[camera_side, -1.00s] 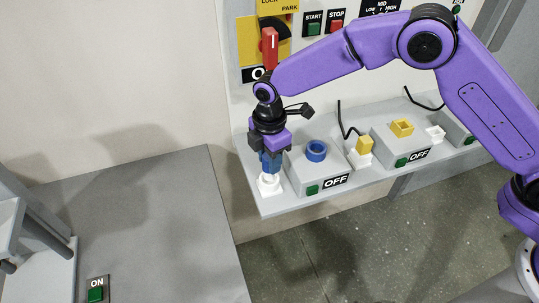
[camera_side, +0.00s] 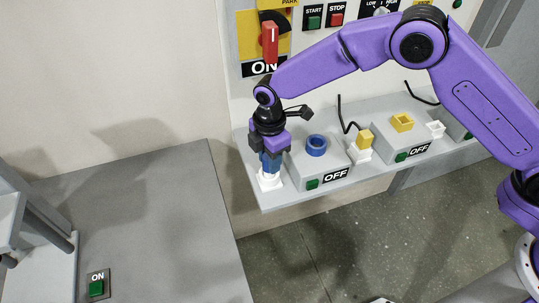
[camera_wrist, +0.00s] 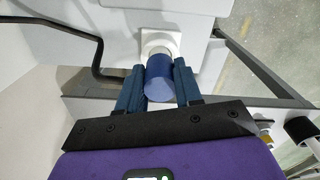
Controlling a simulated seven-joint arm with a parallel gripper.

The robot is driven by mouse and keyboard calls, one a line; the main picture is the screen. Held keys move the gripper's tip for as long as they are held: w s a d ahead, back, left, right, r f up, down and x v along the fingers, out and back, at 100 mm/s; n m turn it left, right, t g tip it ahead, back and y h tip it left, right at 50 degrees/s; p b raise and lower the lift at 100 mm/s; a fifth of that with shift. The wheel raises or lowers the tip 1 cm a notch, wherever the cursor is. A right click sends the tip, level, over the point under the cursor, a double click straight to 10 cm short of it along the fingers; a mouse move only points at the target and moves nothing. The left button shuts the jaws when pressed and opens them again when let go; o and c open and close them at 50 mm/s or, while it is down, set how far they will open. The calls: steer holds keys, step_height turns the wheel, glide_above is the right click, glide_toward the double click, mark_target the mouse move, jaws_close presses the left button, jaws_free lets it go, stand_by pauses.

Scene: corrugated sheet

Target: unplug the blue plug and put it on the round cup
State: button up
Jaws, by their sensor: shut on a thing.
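The blue plug (camera_wrist: 159,76) is a round blue cylinder between the two dark blue fingers of my gripper (camera_wrist: 159,92) in the wrist view. My gripper is shut on it. In the side view my gripper (camera_side: 270,164) points down over the white socket (camera_side: 269,181) at the left end of the shelf. The fingers largely hide the plug there. The plug's far end meets a white round part in the wrist view; I cannot tell how deep it sits. The round cup (camera_side: 316,146) is an open blue ring on top of the grey box, right of my gripper.
The grey box (camera_side: 339,163) has a green button and an OFF label. Right of it are a yellow plug (camera_side: 365,139) in a white socket and a square yellow cup (camera_side: 402,123). Black cables rise behind. A red lever (camera_side: 270,42) stands above my wrist.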

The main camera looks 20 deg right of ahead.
steer(key=shift+f, duration=0.55)
steer(key=o, duration=1.1)
steer(key=shift+o, duration=0.2)
step_height(320, 180, up, 17)
steer(key=shift+r, duration=0.2)
